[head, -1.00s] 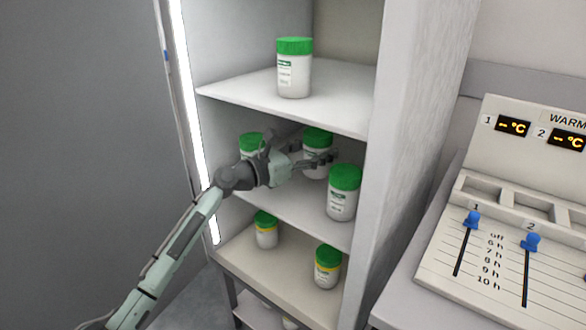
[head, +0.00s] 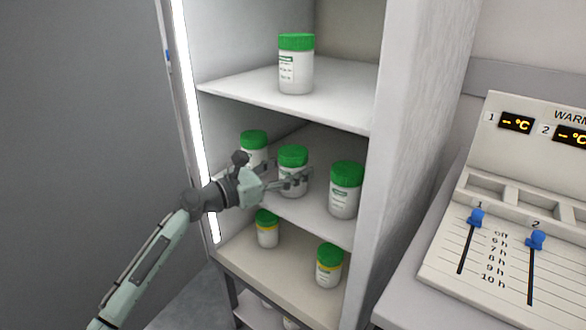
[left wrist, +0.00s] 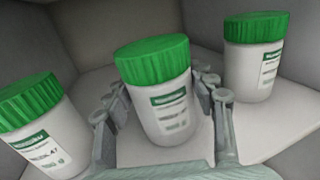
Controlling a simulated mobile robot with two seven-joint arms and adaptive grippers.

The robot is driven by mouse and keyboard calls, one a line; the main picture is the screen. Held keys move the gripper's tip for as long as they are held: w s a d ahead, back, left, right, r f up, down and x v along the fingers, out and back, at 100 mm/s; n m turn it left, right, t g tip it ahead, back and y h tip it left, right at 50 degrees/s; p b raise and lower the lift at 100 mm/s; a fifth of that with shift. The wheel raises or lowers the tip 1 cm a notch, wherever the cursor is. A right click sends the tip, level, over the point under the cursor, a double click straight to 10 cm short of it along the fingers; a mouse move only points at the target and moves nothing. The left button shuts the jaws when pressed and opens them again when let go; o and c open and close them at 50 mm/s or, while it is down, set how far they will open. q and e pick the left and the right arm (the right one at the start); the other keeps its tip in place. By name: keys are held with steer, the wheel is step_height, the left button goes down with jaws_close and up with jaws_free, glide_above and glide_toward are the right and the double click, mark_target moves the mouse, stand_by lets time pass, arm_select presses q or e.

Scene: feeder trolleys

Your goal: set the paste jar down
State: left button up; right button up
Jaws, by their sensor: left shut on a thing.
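My left gripper (head: 290,182) reaches in from the left over the middle shelf (head: 312,218). It is shut on a white paste jar (head: 292,188) with a green lid, its fingers around the body. The held jar (left wrist: 160,95) is between the fingers in the left wrist view. I cannot tell whether its base touches the shelf. A similar jar (head: 345,192) stands to its right near the shelf's front, and another (head: 254,150) stands to its left, partly hidden. The wrist view shows two jars, one at left (left wrist: 40,125) and one at right (left wrist: 252,65). My right gripper is out of view.
The upper shelf (head: 240,85) holds one green-lidded jar (head: 296,70). The lower shelf (head: 290,268) holds two smaller yellow-banded jars (head: 268,232) (head: 328,270). A cabinet side wall (head: 405,150) bounds the right. A warmer panel (head: 480,255) with blue sliders stands beyond it.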

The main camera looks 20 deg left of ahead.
arm_select(q)
steer(key=o, duration=1.5)
steer(key=shift+f, duration=0.1)
steer(key=shift+c, duration=0.2)
